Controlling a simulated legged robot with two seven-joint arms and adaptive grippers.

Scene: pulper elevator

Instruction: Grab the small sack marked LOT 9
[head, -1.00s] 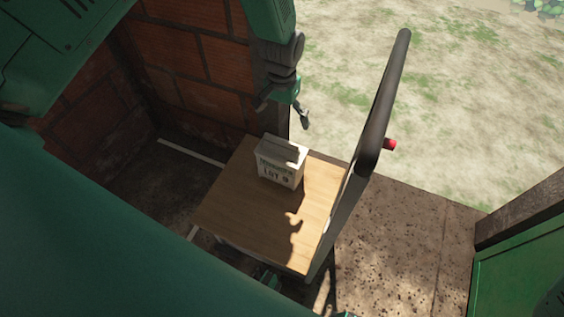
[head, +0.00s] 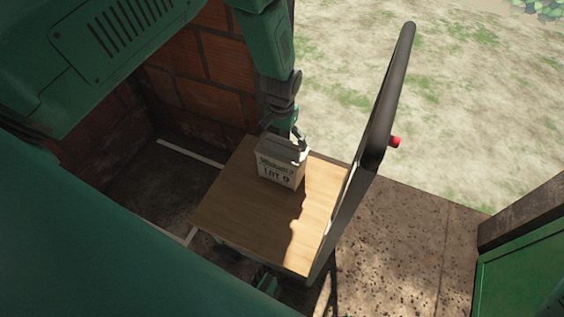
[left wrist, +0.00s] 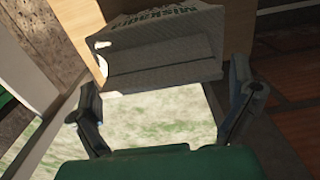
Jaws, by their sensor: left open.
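The small sack marked LOT 9 (head: 279,165) stands upright on a wooden board (head: 240,218), near its far edge. It is pale, with dark printing and a folded top. My left gripper (head: 291,142) is at the far upper side of the sack, its fingers beside the folded top. In the left wrist view the sack (left wrist: 163,55) lies ahead of the open fingers (left wrist: 166,100), which are spread wide with nothing between their tips. Whether a finger touches the sack cannot be told. The right gripper is not clearly seen.
A brick wall (head: 215,70) stands at the left. A speckled floor (head: 395,245) lies right of the rail, with grass beyond. The board around the sack is clear.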

